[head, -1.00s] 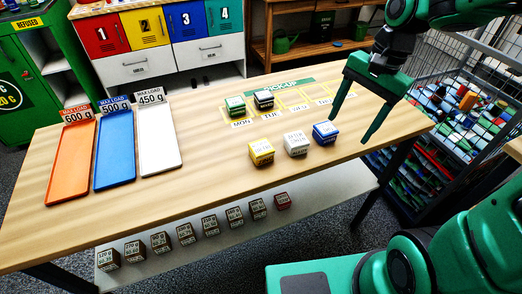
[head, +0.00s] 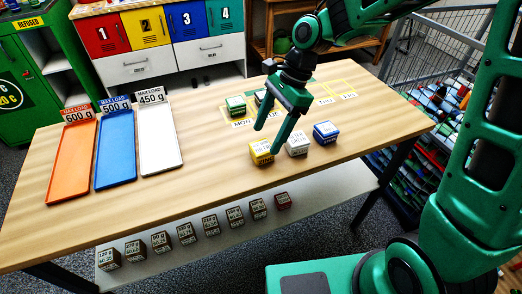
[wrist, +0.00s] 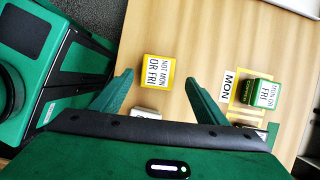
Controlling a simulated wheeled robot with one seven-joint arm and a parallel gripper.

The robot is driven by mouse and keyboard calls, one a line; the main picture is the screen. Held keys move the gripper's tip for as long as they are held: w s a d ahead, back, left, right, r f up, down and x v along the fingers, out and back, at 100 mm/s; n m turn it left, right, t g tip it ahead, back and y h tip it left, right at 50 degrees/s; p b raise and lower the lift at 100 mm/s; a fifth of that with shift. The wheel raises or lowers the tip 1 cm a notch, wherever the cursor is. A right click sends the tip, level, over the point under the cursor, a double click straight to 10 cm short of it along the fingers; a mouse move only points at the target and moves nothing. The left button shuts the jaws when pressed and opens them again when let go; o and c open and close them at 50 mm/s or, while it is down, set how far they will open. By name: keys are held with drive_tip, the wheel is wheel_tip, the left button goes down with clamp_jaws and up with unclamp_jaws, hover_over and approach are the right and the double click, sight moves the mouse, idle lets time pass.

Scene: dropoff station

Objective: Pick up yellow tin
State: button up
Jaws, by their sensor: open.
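The yellow tin (head: 261,153) stands on the wooden table in front of the pick-up mat, at the left end of a row of three tins. In the wrist view the yellow tin (wrist: 158,71) has a white label reading "NOT MON OR FRI". My gripper (head: 265,142) is open, its fingers pointing down over and just behind the yellow tin in the head view. In the wrist view the tin lies ahead, between and beyond the lines of the two fingertips (wrist: 160,78). Nothing is between the fingers that I can see clearly.
A white tin (head: 297,144) and a blue tin (head: 326,132) stand to the right. Orange (head: 70,165), blue (head: 115,160) and white (head: 160,147) trays lie left. The table's middle is clear.

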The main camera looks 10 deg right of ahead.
sight(262, 146)
drive_tip(key=shift+x, duration=2.7)
drive_tip(key=shift+s, duration=0.15)
drive_tip(key=shift+r, duration=0.1)
drive_tip(key=c, duration=1.2)
drive_tip(key=shift+o, duration=0.2)
